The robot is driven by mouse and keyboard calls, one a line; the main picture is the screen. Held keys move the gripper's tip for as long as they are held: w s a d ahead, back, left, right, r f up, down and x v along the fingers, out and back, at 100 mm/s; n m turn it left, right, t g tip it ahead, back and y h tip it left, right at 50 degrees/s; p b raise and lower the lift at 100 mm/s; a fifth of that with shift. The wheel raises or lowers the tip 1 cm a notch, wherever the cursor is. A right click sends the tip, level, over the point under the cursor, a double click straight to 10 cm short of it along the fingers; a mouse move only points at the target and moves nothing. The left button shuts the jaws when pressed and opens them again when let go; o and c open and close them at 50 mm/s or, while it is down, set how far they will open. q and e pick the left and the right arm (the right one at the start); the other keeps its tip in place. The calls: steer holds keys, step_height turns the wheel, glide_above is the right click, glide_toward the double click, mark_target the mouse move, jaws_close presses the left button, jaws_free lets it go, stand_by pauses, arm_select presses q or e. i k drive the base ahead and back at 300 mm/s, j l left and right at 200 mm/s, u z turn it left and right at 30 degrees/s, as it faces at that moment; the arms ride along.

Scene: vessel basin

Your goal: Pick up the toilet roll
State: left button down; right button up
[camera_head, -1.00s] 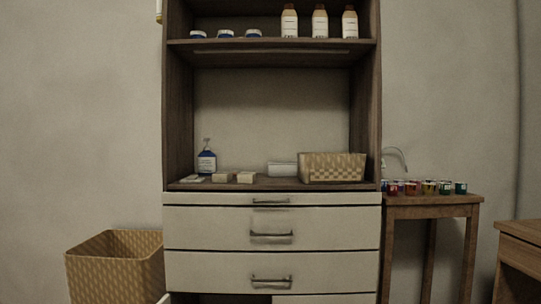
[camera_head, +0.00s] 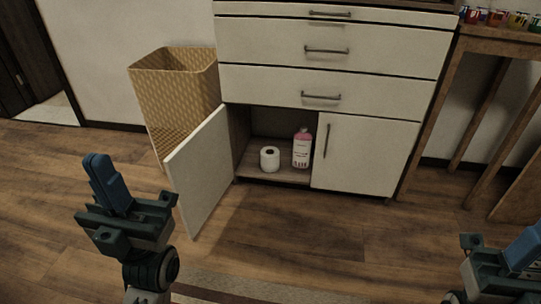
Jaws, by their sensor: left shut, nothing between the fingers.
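A white toilet roll (camera_head: 270,158) stands upright on the floor board inside the open lower left compartment of the cabinet (camera_head: 330,84). A pink bottle with a white label (camera_head: 302,148) stands just right of it. My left gripper (camera_head: 97,163) is at the lower left, shut and empty, pointing up in the picture, well apart from the roll and left of the open door. My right gripper (camera_head: 528,242) is partly in view at the lower right edge, far from the roll; its fingers are cut off by the frame, so its state is unclear.
The left cabinet door (camera_head: 200,172) stands swung open, between my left gripper and the compartment. The right door (camera_head: 364,155) is closed. A woven basket (camera_head: 176,86) stands left of the cabinet. A wooden table (camera_head: 502,42) with small jars is at the right.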

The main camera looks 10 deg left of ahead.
mark_target(269, 156)
steer(key=i+l+u, duration=0.1)
steer(key=i+l, duration=0.55)
steer(key=l, duration=0.15)
